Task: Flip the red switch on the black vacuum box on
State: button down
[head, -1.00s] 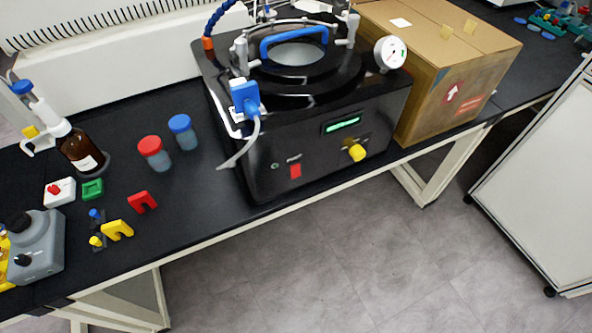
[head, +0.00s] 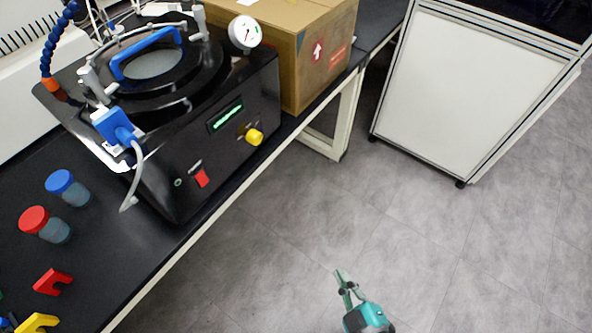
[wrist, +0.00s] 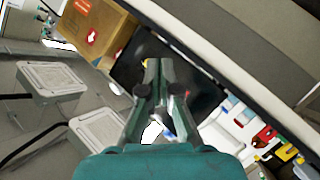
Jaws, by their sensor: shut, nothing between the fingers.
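The black vacuum box (head: 160,165) stands on the black bench in the head view, with a lit green display and a yellow knob (head: 255,137) on its front. The red switch (head: 202,178) is low on that front face, left of the knob. I cannot tell which way the switch is tipped. My gripper (head: 345,285) is over the floor in front of the bench, well apart from the box. In the wrist view my gripper (wrist: 158,65) is shut and empty, its fingers together.
A cardboard box (head: 290,50) stands right of the vacuum box. A blue-capped jar (head: 68,187), a red-capped jar (head: 45,225) and small red and yellow pieces lie to its left. A white cabinet (head: 465,90) stands at the right. The floor in front is clear.

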aim_at(205, 184)
jog(key=w+a+r+n+g+y, duration=0.2)
jog(key=w+a+r+n+y, duration=0.2)
jog(key=a+n, duration=0.4)
jog(key=w+a+r+n+g+y, duration=0.1)
jog(key=w+a+r+n+y, duration=0.3)
jog(key=w+a+n, duration=0.3)
jog(key=a+n, duration=0.2)
jog(key=a, duration=0.1)
jog(key=shift+w+a+r+g+y, duration=0.2)
jog(key=shift+r+g+y, duration=0.1)
jog(key=shift+g+y, duration=0.1)
jog(key=x, duration=1.4)
jog(key=shift+s, duration=0.1)
jog(key=shift+w+a, duration=0.2)
jog(key=shift+f, duration=0.1)
